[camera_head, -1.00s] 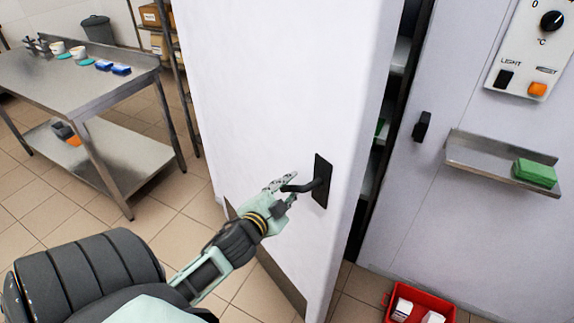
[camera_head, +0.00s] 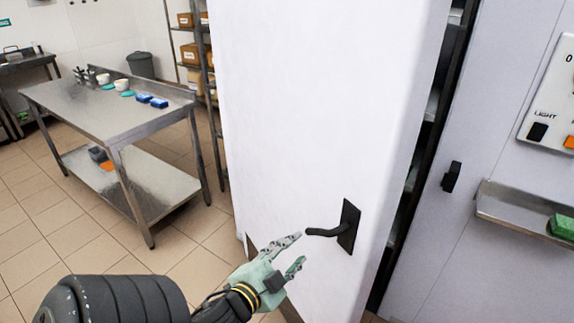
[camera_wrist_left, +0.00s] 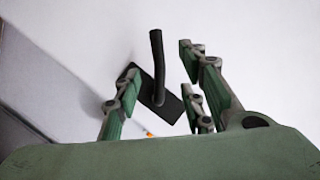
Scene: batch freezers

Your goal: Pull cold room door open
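The white cold room door (camera_head: 320,110) stands ajar, with a dark gap and shelves showing along its right edge. Its black lever handle (camera_head: 335,230) sits on a black plate near that edge. My left gripper (camera_head: 298,252) is just left of and below the lever, apart from it, with its fingers spread. In the left wrist view the handle (camera_wrist_left: 158,70) stands between the open fingers (camera_wrist_left: 165,90), and no finger is closed on it. My right gripper is not in view.
A steel table (camera_head: 110,120) with small containers and blue items stands at the left, tiled floor between it and the door. A wall shelf (camera_head: 515,212) with a green block (camera_head: 562,226) and a control panel (camera_head: 555,110) are at the right. A black latch piece (camera_head: 451,176) sticks out beside the gap.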

